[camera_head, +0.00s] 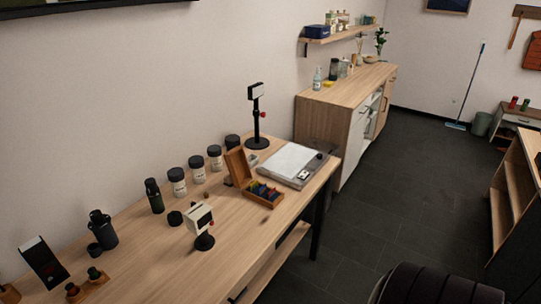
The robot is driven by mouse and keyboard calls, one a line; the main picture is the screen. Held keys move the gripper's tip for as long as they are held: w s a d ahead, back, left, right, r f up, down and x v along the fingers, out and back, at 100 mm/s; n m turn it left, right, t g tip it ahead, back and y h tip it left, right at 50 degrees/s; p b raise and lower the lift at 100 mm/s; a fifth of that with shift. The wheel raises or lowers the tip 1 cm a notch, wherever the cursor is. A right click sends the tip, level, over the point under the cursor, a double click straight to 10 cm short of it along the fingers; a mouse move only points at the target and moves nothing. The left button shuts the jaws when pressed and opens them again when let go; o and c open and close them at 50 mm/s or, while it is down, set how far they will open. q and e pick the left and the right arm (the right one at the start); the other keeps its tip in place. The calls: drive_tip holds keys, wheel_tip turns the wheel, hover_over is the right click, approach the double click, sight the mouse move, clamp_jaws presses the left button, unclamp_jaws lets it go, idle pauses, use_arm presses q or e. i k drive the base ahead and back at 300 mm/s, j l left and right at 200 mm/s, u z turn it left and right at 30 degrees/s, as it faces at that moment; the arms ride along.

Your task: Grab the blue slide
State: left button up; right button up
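An open wooden box (278,202) stands on the wooden table (232,226), left of the light panel. Its lid (237,166) is raised. Several small coloured slides (263,191) stand in the box, with dark blue among the colours. They are too small and close together to pick out one blue slide with certainty. Neither of my grippers shows in the head view.
A flat light panel (292,163) and a black stand (257,125) are at the table's right end. White-labelled jars (196,170) line the wall side. A small white device on a black foot (201,219) stands nearer the front. Grey floor (400,190) is clear to the right.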

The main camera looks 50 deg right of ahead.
sight(263, 188)
drive_tip(key=z, duration=1.45)
